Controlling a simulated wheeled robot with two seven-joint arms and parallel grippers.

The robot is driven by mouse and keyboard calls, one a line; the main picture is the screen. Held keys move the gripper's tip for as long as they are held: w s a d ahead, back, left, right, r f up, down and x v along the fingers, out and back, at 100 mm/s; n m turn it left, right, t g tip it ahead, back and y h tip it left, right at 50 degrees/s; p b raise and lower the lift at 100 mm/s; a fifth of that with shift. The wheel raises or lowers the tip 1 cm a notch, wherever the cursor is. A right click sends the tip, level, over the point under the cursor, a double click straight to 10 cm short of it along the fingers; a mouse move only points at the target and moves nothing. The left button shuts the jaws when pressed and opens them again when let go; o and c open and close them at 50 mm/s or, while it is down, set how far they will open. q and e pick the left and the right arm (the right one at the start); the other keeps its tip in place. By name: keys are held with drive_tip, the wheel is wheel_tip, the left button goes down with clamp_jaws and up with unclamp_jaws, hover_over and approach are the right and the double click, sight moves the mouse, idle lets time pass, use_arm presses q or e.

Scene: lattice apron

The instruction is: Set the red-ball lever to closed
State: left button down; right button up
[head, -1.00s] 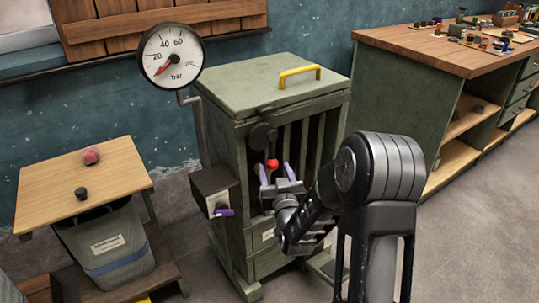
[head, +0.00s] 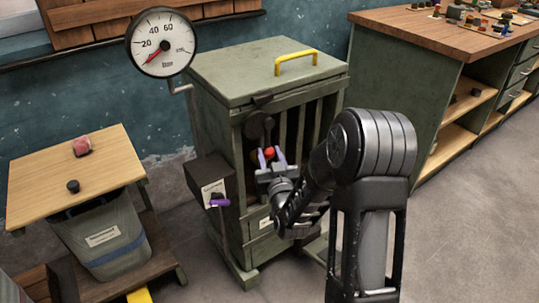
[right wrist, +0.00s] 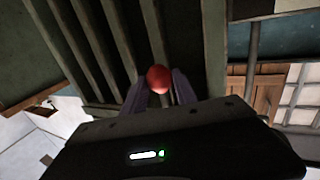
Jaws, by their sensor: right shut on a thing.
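The red-ball lever (head: 269,153) hangs from a dark round pivot (head: 258,125) on the front of a green slatted cabinet (head: 233,135). Its red ball also shows in the right wrist view (right wrist: 158,79). My right gripper (head: 270,157) is at the ball, with its two purple fingers on either side of it, shut on it. In the right wrist view the fingers (right wrist: 157,92) flank the ball in front of the slats. The lever's arm is mostly hidden behind the ball and fingers. My left gripper is in no view.
A gauge (head: 161,42) stands on a pipe at the cabinet's left. A dark box with a purple-handled switch (head: 219,202) sticks out below it. A yellow handle (head: 296,61) is on top. A wooden table (head: 75,175) is at left, a workbench (head: 440,50) at right.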

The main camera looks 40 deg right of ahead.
clamp_jaws()
idle(0.8)
